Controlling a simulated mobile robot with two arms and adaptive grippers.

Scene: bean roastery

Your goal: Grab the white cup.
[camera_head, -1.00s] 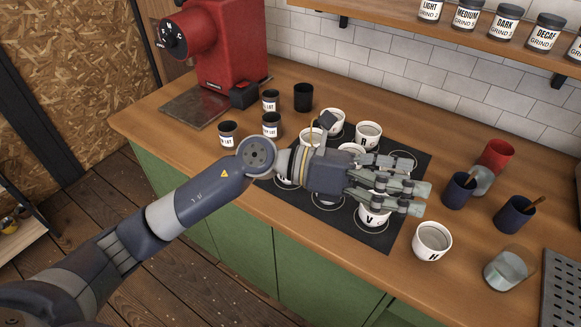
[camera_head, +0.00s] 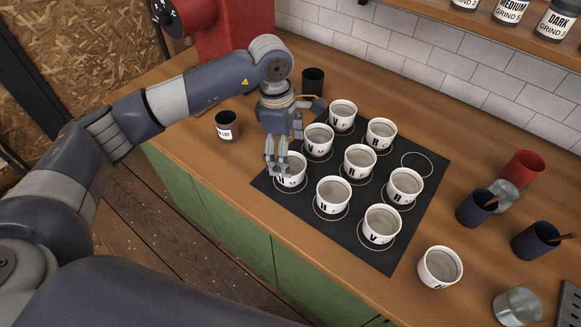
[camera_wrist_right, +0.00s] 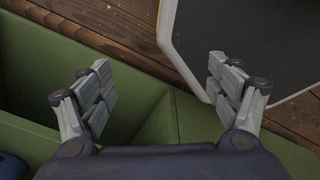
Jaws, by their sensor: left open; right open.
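Several white cups with black letters stand upright on a dark mat (camera_head: 417,165) with printed rings. One more white cup (camera_head: 440,268) stands on the bare counter to the right of the mat. My left gripper (camera_head: 279,166) is open and points down at the mat's left corner. Its fingers are at the leftmost white cup (camera_head: 294,174) and partly cover it; I cannot tell whether they touch it. My right gripper (camera_wrist_right: 162,88) is open and empty in the right wrist view, with green cabinetry and dark floor boards behind it.
A black labelled cup (camera_head: 227,126) and a black cup (camera_head: 313,81) are near my left arm. A red grinder (camera_head: 225,30) stands at the back left.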

